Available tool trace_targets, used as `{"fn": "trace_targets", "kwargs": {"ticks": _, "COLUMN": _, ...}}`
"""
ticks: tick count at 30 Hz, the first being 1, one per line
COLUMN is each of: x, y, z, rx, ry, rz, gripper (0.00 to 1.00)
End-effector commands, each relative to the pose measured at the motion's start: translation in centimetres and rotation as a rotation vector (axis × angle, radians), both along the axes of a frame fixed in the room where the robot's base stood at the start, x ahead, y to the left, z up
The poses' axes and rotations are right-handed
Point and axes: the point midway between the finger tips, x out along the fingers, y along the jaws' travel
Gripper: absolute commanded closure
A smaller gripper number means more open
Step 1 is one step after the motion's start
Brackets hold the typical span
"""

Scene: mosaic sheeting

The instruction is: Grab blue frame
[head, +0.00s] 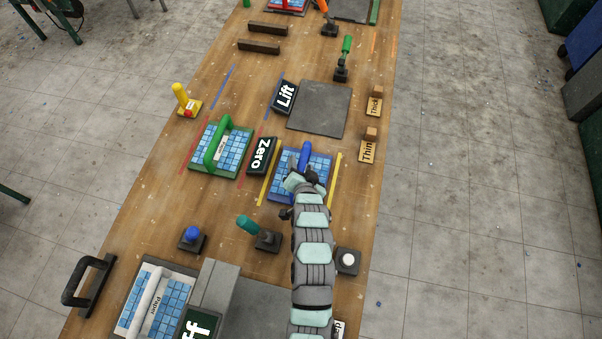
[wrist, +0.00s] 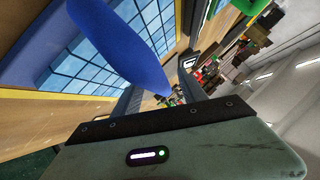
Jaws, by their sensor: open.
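The blue frame (head: 320,164) lies on the wooden table at mid-length, with a raised blue handle (head: 304,155) across it and light blue mosaic tiles inside. My gripper (head: 304,173) is over the frame, close to the handle, and hides part of it. In the wrist view, the blue handle (wrist: 120,45) is large in front of my gripper (wrist: 165,97), with the tiles (wrist: 95,62) behind it. The fingers are apart. I cannot tell whether the handle lies between them or whether they touch it.
A grey plate (head: 319,108) and a "Lift" block (head: 285,96) lie beyond. A teal lever (head: 248,225) and a white button (head: 348,260) stand nearer.

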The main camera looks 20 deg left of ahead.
Motion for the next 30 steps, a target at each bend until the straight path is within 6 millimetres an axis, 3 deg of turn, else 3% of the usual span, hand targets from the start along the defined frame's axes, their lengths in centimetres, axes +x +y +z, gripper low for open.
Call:
{"fn": "trace_targets", "kwargs": {"ticks": 6, "x": 0.00, "y": 0.01, "z": -0.04, "rx": 0.000, "ry": 0.000, "rz": 0.000, "gripper": 0.51}}
{"fn": "trace_targets", "kwargs": {"ticks": 24, "x": -0.02, "y": 0.00, "z": -0.03, "rx": 0.000, "ry": 0.000, "rz": 0.000, "gripper": 1.00}}
{"fn": "trace_targets", "kwargs": {"ticks": 30, "x": -0.02, "y": -0.01, "z": -0.04, "rx": 0.000, "ry": 0.000, "rz": 0.000, "gripper": 1.00}}
